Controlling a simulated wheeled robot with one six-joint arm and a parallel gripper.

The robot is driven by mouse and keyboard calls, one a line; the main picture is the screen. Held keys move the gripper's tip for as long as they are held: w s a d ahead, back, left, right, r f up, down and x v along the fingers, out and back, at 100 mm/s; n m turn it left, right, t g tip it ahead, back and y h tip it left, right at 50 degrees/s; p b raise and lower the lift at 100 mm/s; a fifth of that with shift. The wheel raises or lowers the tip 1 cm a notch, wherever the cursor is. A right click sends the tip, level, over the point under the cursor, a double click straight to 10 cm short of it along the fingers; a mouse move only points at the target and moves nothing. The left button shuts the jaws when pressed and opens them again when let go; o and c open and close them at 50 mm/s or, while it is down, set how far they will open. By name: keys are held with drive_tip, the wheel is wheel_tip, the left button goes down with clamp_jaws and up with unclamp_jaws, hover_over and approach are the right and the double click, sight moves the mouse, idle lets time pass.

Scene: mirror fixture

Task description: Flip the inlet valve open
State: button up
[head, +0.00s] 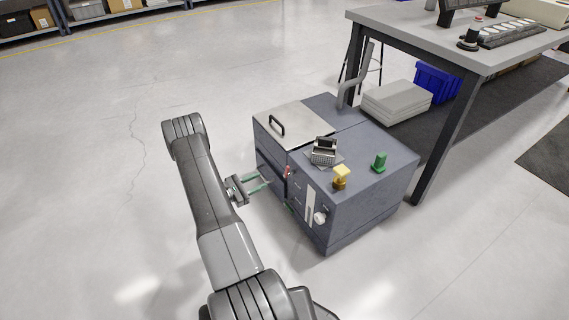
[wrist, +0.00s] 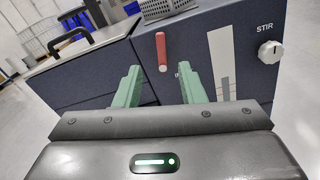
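A small red lever (wrist: 161,50) is on the front face of the grey-blue machine (wrist: 200,60) in the wrist view, standing nearly upright with a pale lower end. I take it for the inlet valve; no label for it is legible. It also shows as a small red mark in the head view (head: 287,172). My gripper (wrist: 158,72) has two green fingers spread apart with nothing between them. The lever appears between and beyond the fingertips, apparently untouched. In the head view my gripper (head: 267,181) points at the machine's front, just short of it.
A white STIR knob (wrist: 270,51) and a pale vertical strip are right of the lever. A lid with a black handle (head: 277,125) is at left. Yellow (head: 341,177) and green (head: 380,161) fittings stand on top. A workbench (head: 450,35) stands behind; the floor at left is clear.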

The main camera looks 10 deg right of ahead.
sight(286, 169)
drive_tip(key=b+x, duration=0.2)
drive_tip(key=x, duration=1.1)
drive_tip(key=shift+d+b, duration=0.35)
drive_tip(key=shift+b, duration=0.05)
clamp_jaws()
